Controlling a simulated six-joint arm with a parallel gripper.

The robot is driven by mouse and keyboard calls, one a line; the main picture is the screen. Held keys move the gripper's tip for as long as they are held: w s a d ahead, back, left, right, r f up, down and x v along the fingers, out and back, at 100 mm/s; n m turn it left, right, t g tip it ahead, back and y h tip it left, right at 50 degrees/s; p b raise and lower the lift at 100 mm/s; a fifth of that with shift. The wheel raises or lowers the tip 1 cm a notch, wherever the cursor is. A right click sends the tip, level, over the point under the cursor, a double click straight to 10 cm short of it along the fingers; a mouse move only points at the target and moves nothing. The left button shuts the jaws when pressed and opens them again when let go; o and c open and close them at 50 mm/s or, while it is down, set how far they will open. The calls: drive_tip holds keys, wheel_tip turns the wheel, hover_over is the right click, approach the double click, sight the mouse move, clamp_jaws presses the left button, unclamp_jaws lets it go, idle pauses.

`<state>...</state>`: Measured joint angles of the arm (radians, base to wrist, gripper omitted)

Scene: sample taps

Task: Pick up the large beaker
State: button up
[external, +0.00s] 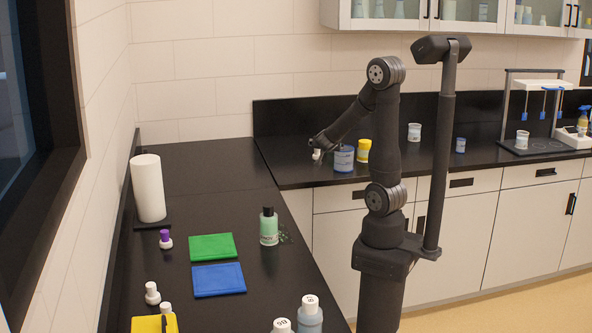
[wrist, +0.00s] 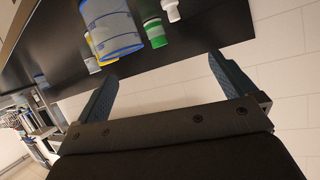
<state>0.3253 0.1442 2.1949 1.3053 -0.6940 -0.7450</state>
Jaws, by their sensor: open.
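The large beaker, a wide pale vessel with a blue label, stands on the black back counter in the external view (external: 343,160). It also shows at the upper left of the wrist view (wrist: 110,30), beyond the left finger. My gripper (wrist: 161,70) is open with nothing between its fingers. In the external view my gripper (external: 319,143) is close to the beaker, to its left and slightly higher. Contact between them cannot be told there; in the wrist view they look apart.
A yellow container (external: 363,151) stands just right of the beaker. A small white item (external: 316,154) sits near the gripper, and a green-and-white one (wrist: 154,33) is close by. A white beaker (external: 414,132) and small blue container (external: 460,145) stand farther right.

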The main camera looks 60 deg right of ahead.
sight(344, 159)
drive_tip(key=s+f+m+g+h, duration=0.1)
drive_tip(key=s+g, duration=0.1)
drive_tip(key=s, duration=0.4)
drive_tip(key=shift+r+x, duration=0.15)
drive_tip(key=shift+x, duration=4.1)
drive_tip(key=shift+r+x, duration=0.15)
drive_tip(key=shift+x, duration=4.15)
drive_tip(key=shift+d, duration=0.1)
drive_tip(key=c, duration=1)
